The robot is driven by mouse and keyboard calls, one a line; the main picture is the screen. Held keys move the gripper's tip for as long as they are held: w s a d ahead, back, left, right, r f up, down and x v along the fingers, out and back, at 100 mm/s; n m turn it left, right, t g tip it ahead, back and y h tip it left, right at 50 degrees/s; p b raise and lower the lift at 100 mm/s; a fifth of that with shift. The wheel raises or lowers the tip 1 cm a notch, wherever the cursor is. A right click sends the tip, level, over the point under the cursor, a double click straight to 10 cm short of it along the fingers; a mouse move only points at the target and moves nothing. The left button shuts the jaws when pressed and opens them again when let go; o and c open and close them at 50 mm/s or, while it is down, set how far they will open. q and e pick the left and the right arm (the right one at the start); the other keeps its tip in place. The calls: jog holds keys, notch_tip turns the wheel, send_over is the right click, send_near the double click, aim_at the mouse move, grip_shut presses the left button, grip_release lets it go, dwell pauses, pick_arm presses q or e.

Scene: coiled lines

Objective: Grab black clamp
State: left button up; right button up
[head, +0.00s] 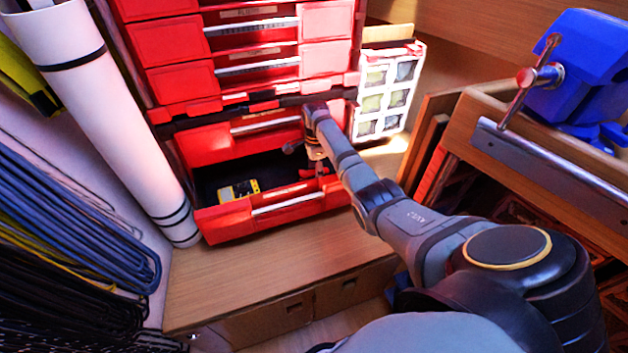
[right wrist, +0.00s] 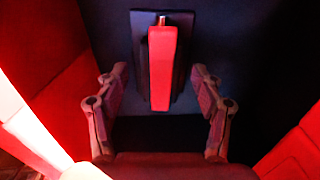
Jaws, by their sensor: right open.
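A black block with a long red bar on it (right wrist: 160,68) lies in the right wrist view, in the open drawer (head: 225,222). It may be the black clamp; I cannot tell for sure. My right gripper (right wrist: 160,82) is open, with one finger on each side of the block and dark gaps between. In the head view my right gripper (head: 317,163) reaches down into the right part of the drawer, and its arm hides part of what lies there. My left gripper is not in view.
A yellow multimeter (head: 238,190) lies in the drawer's left part. Closed red drawers (head: 250,65) rise above the open one. A white roll (head: 110,110) stands at left, a bin rack (head: 390,90) at right. A blue vise (head: 585,75) sits on the right bench.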

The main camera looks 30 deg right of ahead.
jog(key=c, duration=0.6)
jog(key=shift+w, duration=0.1)
grip_shut()
jog(key=shift+r, duration=0.15)
